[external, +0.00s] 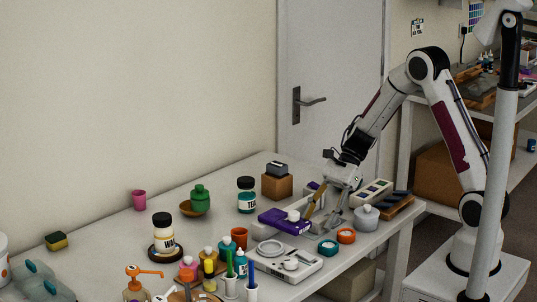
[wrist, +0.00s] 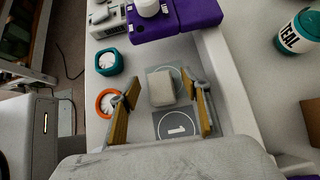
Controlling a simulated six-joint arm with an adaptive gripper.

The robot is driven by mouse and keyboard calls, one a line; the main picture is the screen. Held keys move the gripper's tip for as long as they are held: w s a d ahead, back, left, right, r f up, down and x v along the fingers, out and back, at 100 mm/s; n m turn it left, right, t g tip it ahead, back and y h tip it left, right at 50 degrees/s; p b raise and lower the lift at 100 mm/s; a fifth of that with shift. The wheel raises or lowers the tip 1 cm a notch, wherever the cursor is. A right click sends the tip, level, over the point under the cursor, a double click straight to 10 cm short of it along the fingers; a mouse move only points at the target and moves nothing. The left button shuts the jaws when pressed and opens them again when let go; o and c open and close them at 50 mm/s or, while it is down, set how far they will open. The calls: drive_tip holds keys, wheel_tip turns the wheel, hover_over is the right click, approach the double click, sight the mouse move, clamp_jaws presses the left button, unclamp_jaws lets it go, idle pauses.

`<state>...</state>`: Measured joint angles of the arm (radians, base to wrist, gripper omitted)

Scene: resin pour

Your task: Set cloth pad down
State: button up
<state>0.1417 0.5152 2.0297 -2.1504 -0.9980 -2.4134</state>
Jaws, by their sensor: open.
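The cloth pad (wrist: 161,88) is a small pale, rounded block in the wrist view. It appears to lie on a grey square tile with a white circle (wrist: 178,73), beside another grey tile marked "1" (wrist: 177,127). My gripper (wrist: 161,108) is open, its two tan fingers spread to the left and right of the pad with gaps on both sides. In the external view my gripper (external: 326,208) points down low over the right part of the table, and the pad cannot be made out there.
A purple case (external: 284,221) stands close by. Orange (external: 346,236) and teal (external: 327,248) round containers and a lidded white pot (external: 366,217) are near my gripper. A TEAL bottle (wrist: 300,31) stands to the right in the wrist view. The table's back left has free room.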

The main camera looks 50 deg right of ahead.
sight(318, 220)
drive_tip(key=shift+a+f, duration=0.35)
drive_tip(key=shift+f, duration=0.05)
drive_tip(key=c, duration=1.2)
drive_tip(key=shift+r, duration=0.15)
drive_tip(key=shift+r, duration=4.9)
